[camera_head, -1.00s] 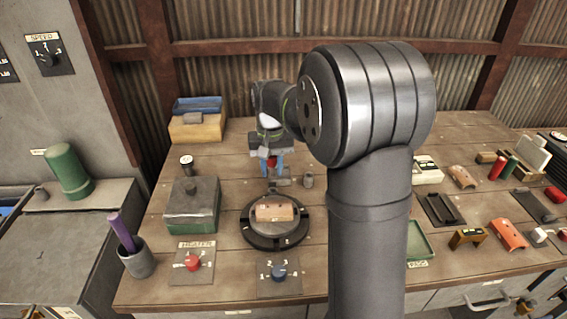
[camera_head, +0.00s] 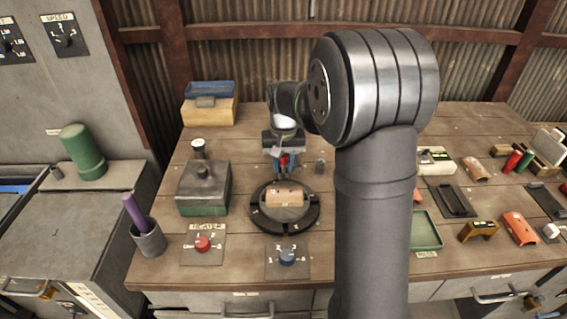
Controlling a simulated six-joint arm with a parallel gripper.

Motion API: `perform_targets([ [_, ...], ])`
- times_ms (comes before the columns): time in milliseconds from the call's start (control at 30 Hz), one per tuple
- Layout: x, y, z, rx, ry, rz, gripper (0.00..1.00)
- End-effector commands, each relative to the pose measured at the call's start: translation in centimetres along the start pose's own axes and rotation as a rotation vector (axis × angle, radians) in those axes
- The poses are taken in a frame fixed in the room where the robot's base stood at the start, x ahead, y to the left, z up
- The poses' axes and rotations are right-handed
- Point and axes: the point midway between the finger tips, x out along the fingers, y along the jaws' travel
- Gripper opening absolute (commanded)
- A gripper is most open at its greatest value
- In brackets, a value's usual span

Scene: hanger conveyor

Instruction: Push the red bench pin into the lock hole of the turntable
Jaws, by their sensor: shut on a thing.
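The turntable (camera_head: 259,217) is a round black disc on the bench, with a tan block (camera_head: 285,197) lying on its middle. My gripper (camera_head: 284,172) points down just behind the turntable's far rim. The pin's lower end and the lock hole are hidden or too small to make out. I cannot tell whether the pin touches the turntable.
A green box with a grey lid (camera_head: 203,185) stands left of the turntable. The heater panel (camera_head: 204,245) and a blue-knob panel (camera_head: 288,260) lie in front. A small grey cylinder (camera_head: 319,166) stands right of my gripper. A green tray (camera_head: 426,232) lies to the right.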

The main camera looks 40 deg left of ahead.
Motion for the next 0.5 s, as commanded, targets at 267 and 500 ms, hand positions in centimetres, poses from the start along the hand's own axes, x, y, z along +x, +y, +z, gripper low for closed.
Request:
perform_targets([
  [267, 0.1, 0.0, 0.0, 0.0, 0.0, 0.0, 0.03],
  [500, 0.57, 0.0, -0.01, 0.0, 0.0, 0.0, 0.03],
])
